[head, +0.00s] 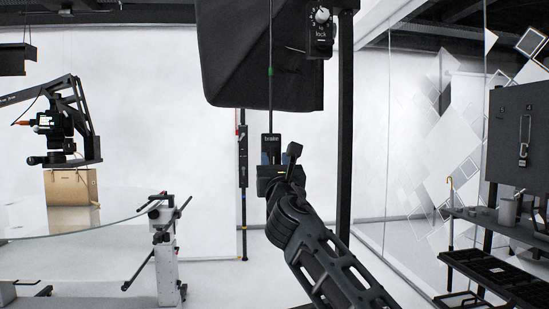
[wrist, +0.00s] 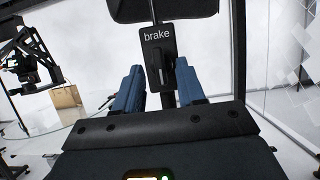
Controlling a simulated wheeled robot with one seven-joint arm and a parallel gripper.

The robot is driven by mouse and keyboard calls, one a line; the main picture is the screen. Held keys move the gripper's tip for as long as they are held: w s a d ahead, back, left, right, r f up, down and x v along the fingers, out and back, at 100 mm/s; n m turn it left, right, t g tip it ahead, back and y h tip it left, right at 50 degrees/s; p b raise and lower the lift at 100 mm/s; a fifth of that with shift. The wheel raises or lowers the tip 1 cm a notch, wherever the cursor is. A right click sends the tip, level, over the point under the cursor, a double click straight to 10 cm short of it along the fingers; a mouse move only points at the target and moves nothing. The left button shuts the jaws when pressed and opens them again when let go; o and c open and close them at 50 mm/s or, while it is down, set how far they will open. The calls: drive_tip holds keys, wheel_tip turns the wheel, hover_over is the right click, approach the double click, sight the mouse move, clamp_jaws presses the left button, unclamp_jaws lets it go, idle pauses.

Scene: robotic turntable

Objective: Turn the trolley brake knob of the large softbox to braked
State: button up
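The large softbox (head: 240,55) is a black hood hanging at the top centre of the head view; its lower edge also shows in the wrist view (wrist: 190,8). Below it, on a thin pole, is a black plate labelled "brake" (head: 271,139), also in the wrist view (wrist: 158,36). The brake knob (wrist: 160,68) seems to be the dark part low on this plate; its setting is not readable. My gripper (head: 273,157) is in front of the plate. Its two blue fingers are apart, left and right of the plate in the wrist view (wrist: 158,68). Contact with the knob cannot be told.
A second black box with a dial marked "lock" (head: 320,30) is at upper right, beside a dark vertical post (head: 345,130). A glass turntable (head: 90,215) and camera arm (head: 70,120) are at left. A shelf (head: 500,225) stands at right.

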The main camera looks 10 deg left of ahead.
sight(273, 155)
drive_tip(key=shift+x, duration=1.35)
drive_tip(key=shift+c, duration=0.3)
drive_tip(key=c, duration=0.7)
